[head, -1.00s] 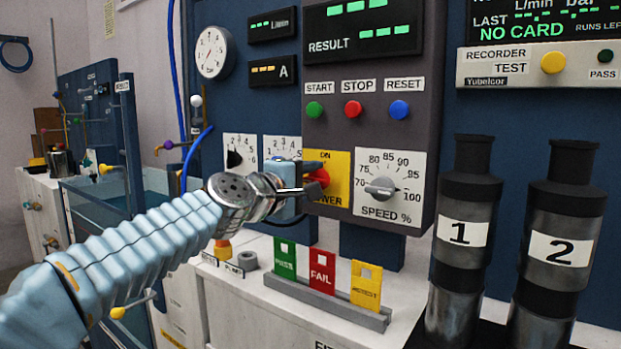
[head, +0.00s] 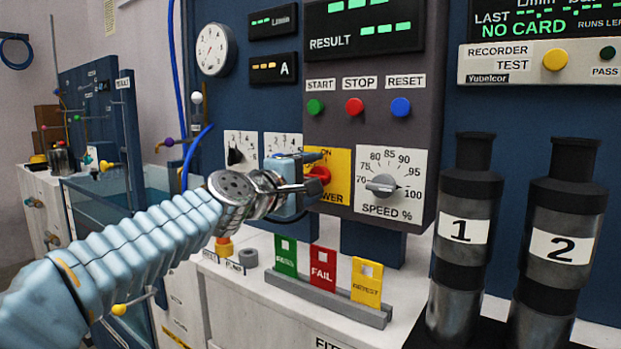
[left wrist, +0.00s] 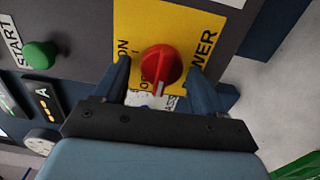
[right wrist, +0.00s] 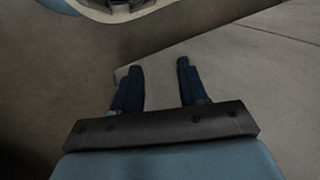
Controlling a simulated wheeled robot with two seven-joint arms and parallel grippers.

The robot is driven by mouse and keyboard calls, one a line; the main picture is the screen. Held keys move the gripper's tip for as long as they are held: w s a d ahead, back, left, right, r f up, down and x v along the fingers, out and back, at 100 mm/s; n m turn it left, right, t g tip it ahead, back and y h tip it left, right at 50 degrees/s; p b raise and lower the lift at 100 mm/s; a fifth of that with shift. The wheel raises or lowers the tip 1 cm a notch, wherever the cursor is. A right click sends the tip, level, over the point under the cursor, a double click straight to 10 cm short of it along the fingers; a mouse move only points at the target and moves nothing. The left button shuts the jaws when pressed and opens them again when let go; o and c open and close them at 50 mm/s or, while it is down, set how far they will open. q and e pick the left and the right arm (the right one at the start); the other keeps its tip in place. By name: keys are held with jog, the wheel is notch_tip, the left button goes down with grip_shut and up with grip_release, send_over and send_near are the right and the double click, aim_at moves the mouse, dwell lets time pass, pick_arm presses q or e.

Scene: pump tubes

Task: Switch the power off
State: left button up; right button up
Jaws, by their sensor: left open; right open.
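The red power knob (head: 319,174) sits on a yellow plate (head: 339,187) marked ON and POWER, low on the grey control panel. In the left wrist view the red knob (left wrist: 161,68) shows whole, with a white mark at its lower end. My left gripper (head: 312,172) is at the knob, with its fingers apart. In the left wrist view its fingertips (left wrist: 156,75) stand one on each side of the knob; I cannot tell whether they touch it. My right gripper (right wrist: 160,82) is open and empty, seen only in the right wrist view.
The speed dial (head: 381,187) is just right of the power plate. Green (head: 314,106), red (head: 354,107) and blue (head: 400,107) buttons are above. Standing tags (head: 323,272) in a grey holder are below. Dark cylinders 1 (head: 463,235) and 2 (head: 558,245) stand at the right.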

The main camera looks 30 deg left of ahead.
pick_arm(q)
jog(key=shift+s, duration=0.1)
jog(key=s+a+b, duration=0.1)
jog(key=s, duration=1.2)
jog(key=shift+s, duration=0.3)
